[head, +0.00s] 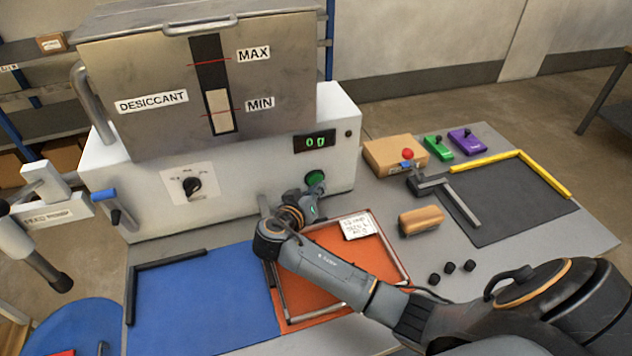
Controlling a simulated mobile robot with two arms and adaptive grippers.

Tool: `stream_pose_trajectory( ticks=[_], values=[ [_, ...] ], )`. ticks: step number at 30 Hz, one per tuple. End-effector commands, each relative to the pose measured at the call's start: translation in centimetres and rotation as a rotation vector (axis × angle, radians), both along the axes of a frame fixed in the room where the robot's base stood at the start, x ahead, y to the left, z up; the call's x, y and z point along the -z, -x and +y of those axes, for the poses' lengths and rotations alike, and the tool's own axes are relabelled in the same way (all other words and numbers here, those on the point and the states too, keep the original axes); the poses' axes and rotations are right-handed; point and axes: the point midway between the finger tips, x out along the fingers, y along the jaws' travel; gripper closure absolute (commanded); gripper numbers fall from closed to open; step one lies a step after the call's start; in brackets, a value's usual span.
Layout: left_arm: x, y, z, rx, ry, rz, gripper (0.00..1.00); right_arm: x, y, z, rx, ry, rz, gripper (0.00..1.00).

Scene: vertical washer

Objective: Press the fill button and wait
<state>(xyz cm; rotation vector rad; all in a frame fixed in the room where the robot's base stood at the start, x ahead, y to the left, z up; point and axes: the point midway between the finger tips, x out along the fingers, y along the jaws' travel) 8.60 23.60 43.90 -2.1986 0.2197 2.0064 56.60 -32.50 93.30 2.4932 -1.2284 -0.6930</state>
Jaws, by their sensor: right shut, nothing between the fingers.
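The desiccant dispenser (125,170) is a white box with a metal hopper (130,85) on top. A green round button (315,178) sits on its front, right of centre. Above it a small dark display (314,142) shows what looks like 0 g in green. My right gripper (315,196) is shut and empty, with its fingertips just below and in front of the green button. They overlap its lower edge in the picture, and I cannot tell whether they touch it. The hopper window (219,110) shows pale filling around the MIN mark.
A black rotary knob (192,187) and a blue-handled lever (104,195) are left on the box. An orange mat (340,240) with a metal frame lies below my arm, a blue mat (200,300) to its left. A cardboard box (385,155) stands right of the dispenser.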

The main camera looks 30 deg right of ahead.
Motion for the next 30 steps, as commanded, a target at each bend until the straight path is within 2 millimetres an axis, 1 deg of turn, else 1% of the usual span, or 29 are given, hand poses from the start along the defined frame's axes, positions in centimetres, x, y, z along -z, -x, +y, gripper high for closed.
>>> stream_pose_trajectory(
  ticks=[12, 30],
  values=[
    [0.06, 0.01, -0.03, 0.0, 0.0, 0.0, 1.0, 0.0, -0.08, -0.02, 0.0, 0.0, 0.0, 1.0],
    [0.52, 0.0, -0.06, 0.0, 0.001, -0.001, 1.0, 0.02, -0.77, -0.19, 0.0, 0.0, -0.001, 1.0]
  ],
)
